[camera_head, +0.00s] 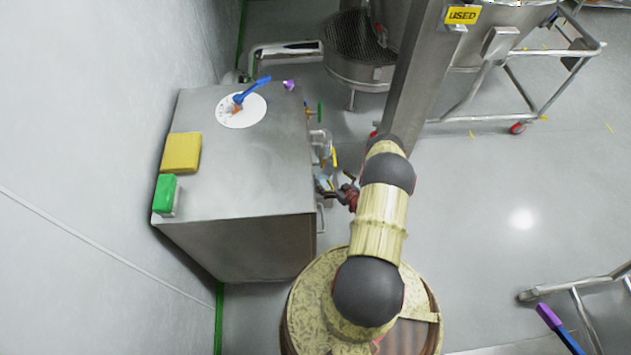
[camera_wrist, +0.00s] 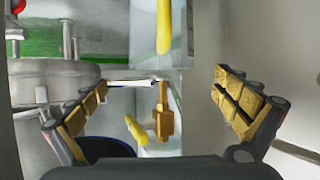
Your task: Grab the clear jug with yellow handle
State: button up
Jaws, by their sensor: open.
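The clear jug (camera_head: 321,142) with a yellow handle (camera_head: 335,157) is at the right side of the steel cabinet, partly hidden by my gripper and arm. In the wrist view, the yellow handle (camera_wrist: 163,28) stands upright at the top middle against the clear jug (camera_wrist: 184,38). My gripper (camera_head: 338,189) is just below the jug in the head view. It is open and empty, its fingers (camera_wrist: 160,88) spread on both sides of the jug's line. A brass-coloured fitting (camera_wrist: 165,112) and another yellow piece (camera_wrist: 135,130) show between the fingers; I cannot tell whether the latter is a reflection.
The steel cabinet (camera_head: 245,185) carries a yellow sponge (camera_head: 181,153), a green-topped block (camera_head: 165,194) and a blue brush (camera_head: 252,89) on a white disc (camera_head: 241,112). A green-handled valve (camera_head: 318,111) juts from its side. Open floor (camera_head: 480,230) lies to the right.

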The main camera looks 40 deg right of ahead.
aim_at(325, 182)
jog(key=shift+s+a+f+m+h, duration=0.15)
jog(key=shift+s+f+m, duration=0.1)
jog(key=shift+f, duration=0.3)
jog(key=shift+s+a+f+m+h, duration=0.1)
jog(key=shift+s+f+m+h, duration=0.1)
jog(key=shift+f, duration=0.3)
jog(key=shift+w+f, duration=0.25)
jog(key=shift+w, duration=0.05)
jog(key=b+x, duration=0.3)
jog(key=x, duration=0.4)
jog(key=shift+r+b, duration=0.35)
jog(key=shift+w, duration=0.15)
jog(key=shift+c, duration=0.3)
jog(key=c, duration=2)
jog(key=shift+c, duration=0.5)
jog(key=shift+r, duration=0.15)
